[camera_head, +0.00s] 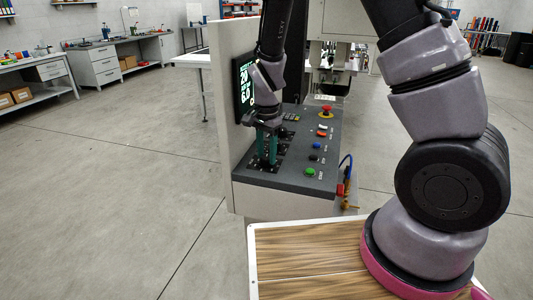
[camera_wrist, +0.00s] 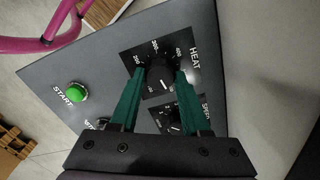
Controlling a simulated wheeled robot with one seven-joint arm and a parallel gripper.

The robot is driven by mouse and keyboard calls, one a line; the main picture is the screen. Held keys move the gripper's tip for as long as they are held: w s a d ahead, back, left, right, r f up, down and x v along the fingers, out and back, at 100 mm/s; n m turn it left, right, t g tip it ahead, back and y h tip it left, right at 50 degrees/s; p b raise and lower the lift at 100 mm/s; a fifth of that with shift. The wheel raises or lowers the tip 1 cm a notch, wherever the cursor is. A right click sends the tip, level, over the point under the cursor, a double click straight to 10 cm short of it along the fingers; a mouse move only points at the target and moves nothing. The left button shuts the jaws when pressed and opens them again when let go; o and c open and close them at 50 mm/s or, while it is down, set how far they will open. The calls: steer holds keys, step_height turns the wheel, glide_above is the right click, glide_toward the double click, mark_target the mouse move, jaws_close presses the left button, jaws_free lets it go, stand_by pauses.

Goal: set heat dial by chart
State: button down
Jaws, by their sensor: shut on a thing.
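The heat dial (camera_wrist: 160,78) is a black knob on a black plate labelled HEAT, with numbers such as 200, 300 and 400 around it, in the wrist view. My gripper (camera_wrist: 157,84) has teal fingers closed on both sides of this knob. In the head view my gripper (camera_head: 267,162) points down onto the grey control panel (camera_head: 315,183), and its fingers hide the dial. A white pointer line shows on the knob's lower part. A second dial labelled SPEED (camera_wrist: 174,122) sits just below it, partly hidden by my gripper. The chart cannot be made out.
A green START button (camera_head: 310,171) and blue, black, orange and red buttons line the panel's right side. A wood-topped surface (camera_head: 300,265) lies in front. The floor to the left is clear.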

mark_target(266, 157)
steer(key=shift+c, duration=1.8)
jaws_free()
step_height(266, 157, up, 11)
steer(key=shift+f, duration=0.1)
